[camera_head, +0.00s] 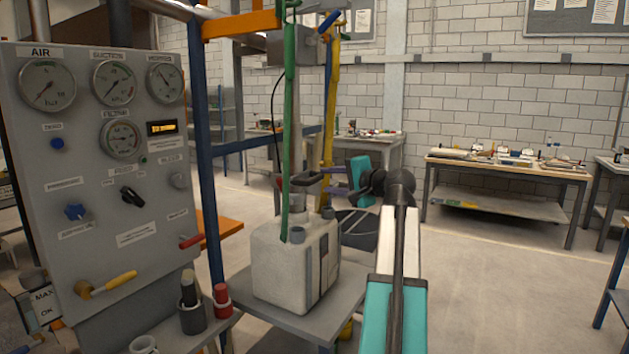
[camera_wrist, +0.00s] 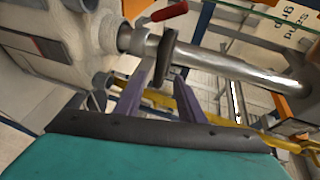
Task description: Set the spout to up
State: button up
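A white tank (camera_head: 290,262) stands on a small grey table. A dark flat piece (camera_head: 309,179) sticks out sideways above its top, beside an upright metal pipe. I take this piece to be the spout, but cannot be sure. In the wrist view the tank (camera_wrist: 60,45) is at upper left, and the metal pipe (camera_wrist: 235,65) runs right from it through a dark collar-like piece (camera_wrist: 170,60). My gripper (camera_head: 328,192) has its purple fingers just right of the dark piece.
A grey gauge panel (camera_head: 110,190) with knobs and levers stands at left. A green hose (camera_head: 289,120) and a yellow hose (camera_head: 331,110) hang close by the tank. A blue post (camera_head: 207,180) rises between panel and tank. The floor at right (camera_head: 490,280) is clear.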

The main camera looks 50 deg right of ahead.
aim_at(318, 180)
jog(key=x, duration=0.7)
jog(key=shift+w+f+p, duration=0.1)
jog(key=shift+w+p, duration=0.15)
jog(key=shift+p, duration=0.1)
grip_shut()
